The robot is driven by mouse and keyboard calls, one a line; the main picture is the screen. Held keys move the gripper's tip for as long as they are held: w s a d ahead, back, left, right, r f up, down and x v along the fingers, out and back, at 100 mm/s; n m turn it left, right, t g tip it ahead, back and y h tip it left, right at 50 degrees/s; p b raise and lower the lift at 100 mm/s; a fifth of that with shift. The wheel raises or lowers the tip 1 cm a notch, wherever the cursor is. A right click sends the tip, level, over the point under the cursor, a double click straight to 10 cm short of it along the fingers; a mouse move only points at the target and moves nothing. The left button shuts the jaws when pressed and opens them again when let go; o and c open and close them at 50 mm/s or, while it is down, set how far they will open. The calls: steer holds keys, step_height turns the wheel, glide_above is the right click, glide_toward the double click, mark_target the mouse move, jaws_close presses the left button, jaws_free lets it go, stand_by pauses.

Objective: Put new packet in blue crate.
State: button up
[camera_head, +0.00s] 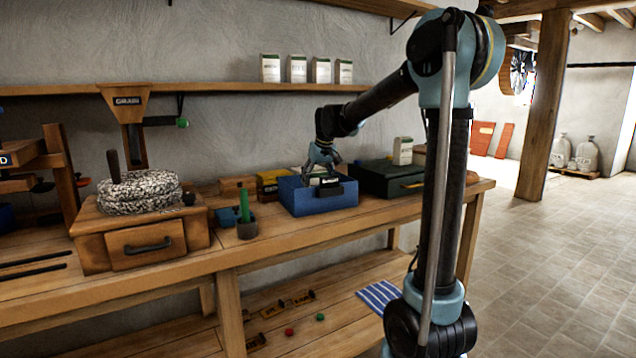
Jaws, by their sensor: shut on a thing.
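The blue crate (306,204) stands on the workbench, with a dark label on its front. My gripper (325,165) points down into the crate's opening from above. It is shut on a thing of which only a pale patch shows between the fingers. It looks like a packet, but the fingers and the crate's front wall hide most of it. I cannot tell whether it touches the crate floor. Another white packet with a green top (403,151) stands upright on the dark green box to the right.
The dark green box (385,181) stands close right of the crate. Several white packets (297,69) line the wall shelf. Bench front is clear before the crate.

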steer(key=o, duration=1.4)
steer(key=shift+c, duration=0.2)
steer(key=v, duration=1.2)
steer(key=s+d+f+m, duration=0.1)
steer(key=s+d+f, duration=0.3)
steer(key=s+d, duration=0.4)
steer(key=s+d+f+m, duration=0.1)
steer(key=s+d+f, duration=0.4)
steer(key=s+f, duration=0.3)
steer(key=s+d+f+m+g+h, duration=0.1)
steer(key=s+d+f, duration=0.3)
steer(key=s+f, duration=0.5)
steer(key=s+d+f+m+h, duration=0.1)
steer(key=s+d+f+m, duration=0.1)
steer(key=s+d+f, duration=0.3)
steer(key=s+f, duration=0.3)
steer(key=s, duration=0.4)
steer(key=shift+d+f+g, duration=0.3)
steer(key=shift+f, duration=0.05)
